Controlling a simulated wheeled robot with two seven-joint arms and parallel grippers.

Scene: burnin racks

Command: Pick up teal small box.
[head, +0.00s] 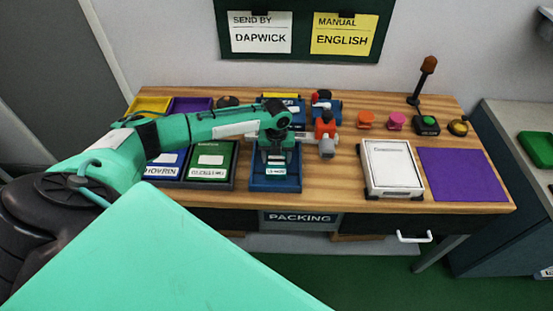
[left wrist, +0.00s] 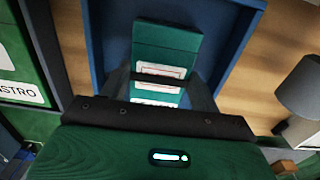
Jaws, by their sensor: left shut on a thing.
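The teal small box (left wrist: 165,48) has white labels with red outlines and lies inside a blue tray (left wrist: 238,25). In the head view the blue tray (head: 272,185) stands at the front middle of the wooden table, and the box (head: 276,171) shows just below my gripper. My left gripper (left wrist: 168,88) reaches down into the tray and is shut on the teal small box, with a finger on each side of it. The fingertips are partly hidden by the gripper body in both views. My right gripper is in neither view.
Green and blue labelled trays (head: 210,162) stand left of the blue tray. An orange and grey device (head: 326,135) stands close on its right. A white box (head: 391,168) and a purple mat (head: 461,174) lie further right. Bare table lies between the device and the white box.

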